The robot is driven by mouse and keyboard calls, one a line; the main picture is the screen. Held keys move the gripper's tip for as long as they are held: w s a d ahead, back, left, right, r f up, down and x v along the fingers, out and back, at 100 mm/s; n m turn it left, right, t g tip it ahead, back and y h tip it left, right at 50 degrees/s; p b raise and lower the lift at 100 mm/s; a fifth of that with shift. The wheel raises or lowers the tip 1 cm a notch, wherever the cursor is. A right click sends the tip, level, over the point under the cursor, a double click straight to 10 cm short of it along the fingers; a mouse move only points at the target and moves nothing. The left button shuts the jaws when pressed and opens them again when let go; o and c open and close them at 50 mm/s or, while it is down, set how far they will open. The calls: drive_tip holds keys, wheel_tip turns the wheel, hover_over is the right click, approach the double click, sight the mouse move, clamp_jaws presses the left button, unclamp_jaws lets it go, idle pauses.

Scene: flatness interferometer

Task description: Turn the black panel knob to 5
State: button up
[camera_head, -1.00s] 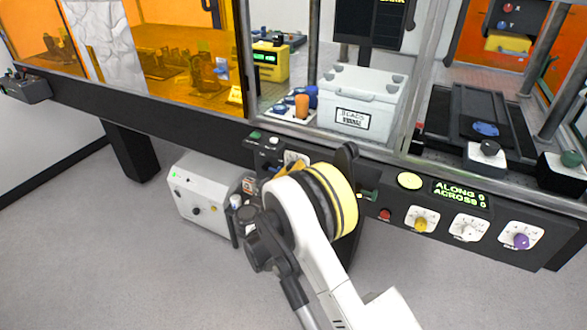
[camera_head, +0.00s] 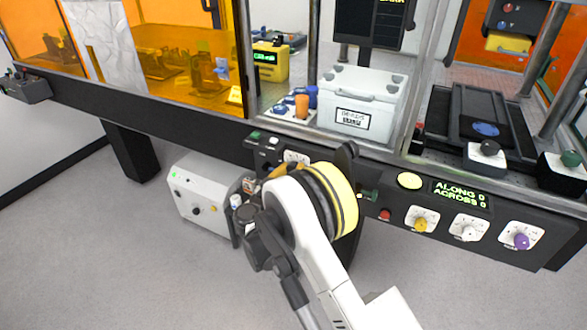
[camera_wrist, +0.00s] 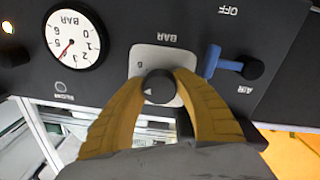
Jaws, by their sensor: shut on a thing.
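The black panel knob (camera_wrist: 159,87) sits on a pale plate (camera_wrist: 150,56) marked BAR in the wrist view, where the lettering is upside down. My gripper (camera_wrist: 160,86) has its two tan fingers closed around the knob, one on each side. The knob's pointer cannot be made out, and most of its scale is hidden by the fingers. In the head view my gripper (camera_head: 283,168) is at the panel front, and my wrist hides the knob.
A round white BAR gauge (camera_wrist: 74,39) with a red needle is beside the knob. A blue lever (camera_wrist: 212,61) marked AIR and OFF sits close on the other side. More knobs, including a yellow one (camera_head: 421,224), line the panel to the right.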

drive_tip(key=o, duration=0.9)
drive_tip(key=shift+o, duration=0.2)
drive_tip(key=v, duration=1.2)
